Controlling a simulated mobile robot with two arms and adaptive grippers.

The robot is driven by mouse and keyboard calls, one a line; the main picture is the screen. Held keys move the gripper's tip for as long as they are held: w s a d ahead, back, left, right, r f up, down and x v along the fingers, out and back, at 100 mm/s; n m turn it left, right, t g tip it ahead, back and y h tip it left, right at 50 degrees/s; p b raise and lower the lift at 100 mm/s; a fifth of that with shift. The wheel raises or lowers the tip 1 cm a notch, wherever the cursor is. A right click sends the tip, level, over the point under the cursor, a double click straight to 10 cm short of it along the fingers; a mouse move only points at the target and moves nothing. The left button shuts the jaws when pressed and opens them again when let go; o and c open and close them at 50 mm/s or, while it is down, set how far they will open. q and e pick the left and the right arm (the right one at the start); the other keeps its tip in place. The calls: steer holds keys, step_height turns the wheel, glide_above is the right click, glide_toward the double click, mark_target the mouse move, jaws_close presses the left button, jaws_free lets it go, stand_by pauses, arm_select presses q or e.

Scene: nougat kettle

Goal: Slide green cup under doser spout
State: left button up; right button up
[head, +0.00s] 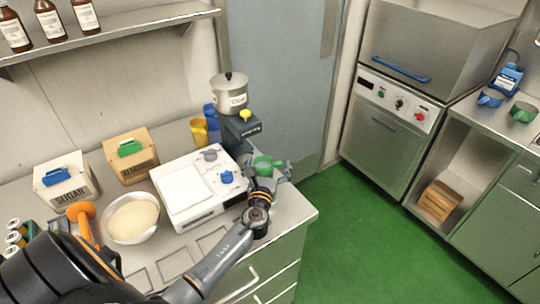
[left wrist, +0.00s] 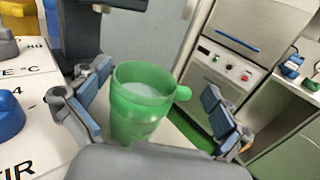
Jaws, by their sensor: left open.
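The green cup (head: 264,162) stands upright near the counter's right end, in front of the doser (head: 238,128), a dark block with a yellow knob under a lidded steel pot. In the left wrist view the cup (left wrist: 140,104) has its handle to the right and something pale inside. My left gripper (head: 274,172) is open; in the wrist view its blue-padded fingers (left wrist: 154,104) are on either side of the cup, with a gap at the right. The doser's dark body (left wrist: 100,30) is partly seen behind the cup. Its spout cannot be made out. My right gripper is not in view.
A white hotplate and scale unit (head: 188,192) with a blue knob is left of the cup. Yellow (head: 198,131) and blue (head: 211,118) jugs stand beside the doser. A bowl (head: 132,222) and boxes are further left. The counter's right edge is close to the cup.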

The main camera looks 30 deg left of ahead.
mark_target(269, 158)
arm_select(q)
steer(key=shift+x, duration=1)
steer(key=shift+w+a, duration=0.2)
steer(key=shift+w, duration=0.1)
steer(key=c, duration=1.1)
steer(key=shift+c, duration=1.2)
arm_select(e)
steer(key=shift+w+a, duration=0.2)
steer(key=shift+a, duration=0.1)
arm_select(q)
steer(key=shift+c, duration=0.2)
steer(key=shift+w+a, duration=0.1)
steer(key=shift+a, duration=0.05)
